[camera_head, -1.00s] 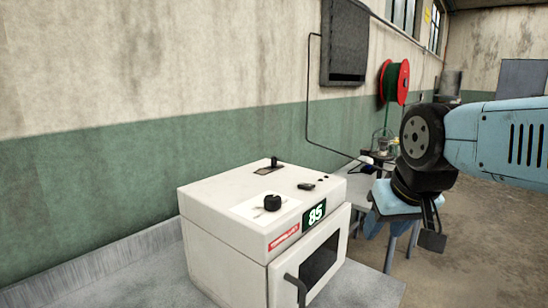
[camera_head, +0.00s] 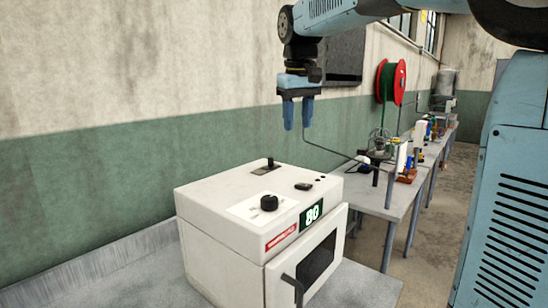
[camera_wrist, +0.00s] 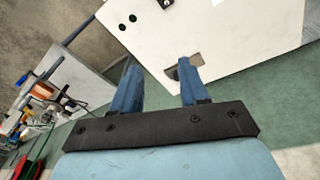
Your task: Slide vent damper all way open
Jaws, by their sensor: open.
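The vent damper (camera_head: 270,162) is a small black upright knob in a dark slot plate on top of the white oven, towards its back. My gripper (camera_head: 298,121) is open and empty, pointing down in the air above the oven's back part, apart from the damper. In the wrist view, my gripper (camera_wrist: 157,68) shows two blue fingers spread apart. The slot plate (camera_wrist: 172,73) shows beside the right finger, which partly covers it.
The white oven (camera_head: 225,215) stands on a grey bench. A black dial (camera_head: 269,202), a small black switch (camera_head: 303,186) and a green display reading 80 (camera_head: 312,212) are on it. A wall box (camera_head: 344,62) is behind my gripper. A cluttered table (camera_head: 392,200) stands to the right.

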